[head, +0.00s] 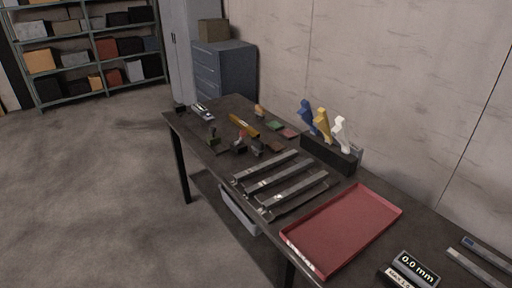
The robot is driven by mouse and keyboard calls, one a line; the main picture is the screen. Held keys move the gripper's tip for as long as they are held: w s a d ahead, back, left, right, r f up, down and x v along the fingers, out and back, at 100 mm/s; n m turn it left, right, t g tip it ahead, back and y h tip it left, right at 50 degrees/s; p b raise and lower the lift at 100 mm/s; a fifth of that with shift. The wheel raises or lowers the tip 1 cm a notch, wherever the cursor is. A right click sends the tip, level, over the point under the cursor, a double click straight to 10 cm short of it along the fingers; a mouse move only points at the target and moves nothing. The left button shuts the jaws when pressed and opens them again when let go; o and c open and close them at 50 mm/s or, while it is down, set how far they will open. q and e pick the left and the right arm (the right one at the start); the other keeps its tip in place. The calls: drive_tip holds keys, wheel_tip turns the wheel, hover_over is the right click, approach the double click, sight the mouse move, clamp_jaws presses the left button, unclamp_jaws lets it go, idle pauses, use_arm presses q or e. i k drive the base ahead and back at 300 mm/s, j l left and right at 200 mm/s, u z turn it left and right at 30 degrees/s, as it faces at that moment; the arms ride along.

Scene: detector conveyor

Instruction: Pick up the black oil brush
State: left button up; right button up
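No black oil brush can be told with certainty. Several small items lie on the far half of the dark table (378,240). Among them are a dark item with a reddish top (240,146) and a dark item with a tan part (257,147), side by side near the table's middle. A small dark-and-green item (213,137) stands on a dark plate to their left. These are too small to tell which, if any, is the brush. Neither of my grippers is in view.
A yellow bar (243,125), green block (274,126) and red block (289,133) lie nearby. A black holder (328,154) carries blue, yellow and white pieces. Metal bars (292,186) and a red tray (342,228) lie nearer. A display (416,267) reads 0.0 mm. Floor left is clear.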

sight(258, 146)
drive_tip(key=i+j, duration=0.15)
drive_tip(key=j, duration=0.25)
drive_tip(key=i+j, duration=0.15)
drive_tip(key=j, duration=0.2)
drive_tip(key=i+j+u, duration=0.1)
drive_tip(key=j, duration=0.3)
drive_tip(key=i+j, duration=0.4)
drive_tip(key=j, duration=0.3)
drive_tip(key=u, duration=0.05)
